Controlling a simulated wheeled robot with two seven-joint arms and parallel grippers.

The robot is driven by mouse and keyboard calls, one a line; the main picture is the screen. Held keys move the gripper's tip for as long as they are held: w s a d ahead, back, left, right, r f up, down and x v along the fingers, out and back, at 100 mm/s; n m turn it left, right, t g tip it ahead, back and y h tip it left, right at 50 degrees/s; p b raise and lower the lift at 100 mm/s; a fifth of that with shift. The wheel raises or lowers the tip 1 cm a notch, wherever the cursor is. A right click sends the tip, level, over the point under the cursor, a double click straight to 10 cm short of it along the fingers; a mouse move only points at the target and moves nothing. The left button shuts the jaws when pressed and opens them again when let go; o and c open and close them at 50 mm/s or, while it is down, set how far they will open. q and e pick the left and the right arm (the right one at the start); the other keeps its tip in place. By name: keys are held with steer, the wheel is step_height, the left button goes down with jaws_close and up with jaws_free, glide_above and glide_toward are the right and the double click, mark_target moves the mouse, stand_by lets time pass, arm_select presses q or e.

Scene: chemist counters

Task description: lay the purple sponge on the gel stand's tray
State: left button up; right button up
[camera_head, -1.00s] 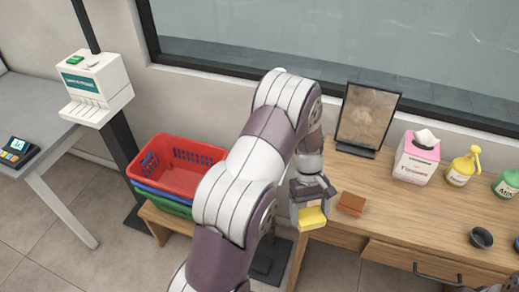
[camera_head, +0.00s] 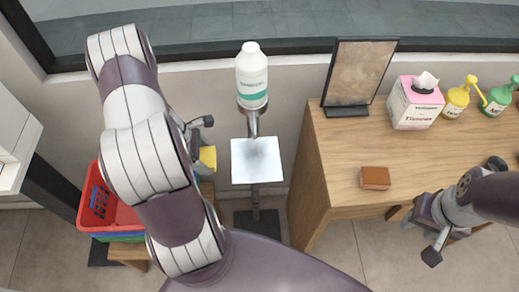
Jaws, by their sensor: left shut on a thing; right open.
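The gel stand holds a white bottle with a teal label (camera_head: 252,78) above a square white tray (camera_head: 257,161) on a dark post. The tray is bare. My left gripper (camera_head: 204,147) is left of the tray and apart from it. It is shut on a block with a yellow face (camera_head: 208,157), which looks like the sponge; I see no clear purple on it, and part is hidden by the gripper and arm. My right gripper (camera_head: 424,235) is open and empty at the front edge of the wooden desk.
The wooden desk (camera_head: 335,175) right of the stand carries a brown block (camera_head: 375,178), a dark picture frame (camera_head: 357,75), a tissue box (camera_head: 415,104) and pump bottles (camera_head: 456,100). Red baskets (camera_head: 97,205) sit low at the left, partly behind my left arm.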

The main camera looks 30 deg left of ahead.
mark_target(258, 162)
arm_select(q)
steer(key=w+d, duration=0.1)
steer(key=d, duration=0.1)
steer(key=w+d+p, duration=0.1)
steer(key=w+d, duration=0.1)
steer(key=d, duration=0.1)
steer(key=w+d, duration=0.2)
steer(key=d, duration=0.1)
steer(key=shift+d+r+p, duration=0.1)
steer(key=shift+d+p, duration=0.1)
steer(key=shift+p, duration=0.1)
steer(key=d, duration=0.1)
steer(key=w+d+p, duration=0.1)
steer(key=d, duration=0.1)
steer(key=w+d, duration=0.1)
steer(key=shift+w+d, duration=0.1)
steer(key=shift+d, duration=0.05)
steer(key=shift+f+p, duration=0.25)
steer(key=shift+p, duration=0.1)
steer(key=shift+w+f, duration=0.1)
steer(key=shift+f+b, duration=0.25)
steer(key=shift+b, duration=0.1)
steer(key=o, duration=0.9)
steer(key=shift+r, duration=0.15)
steer(key=shift+o, duration=0.2)
arm_select(e)
step_height(258, 162, up, 4)
steer(key=shift+s+f, duration=0.15)
steer(key=shift+f, duration=0.1)
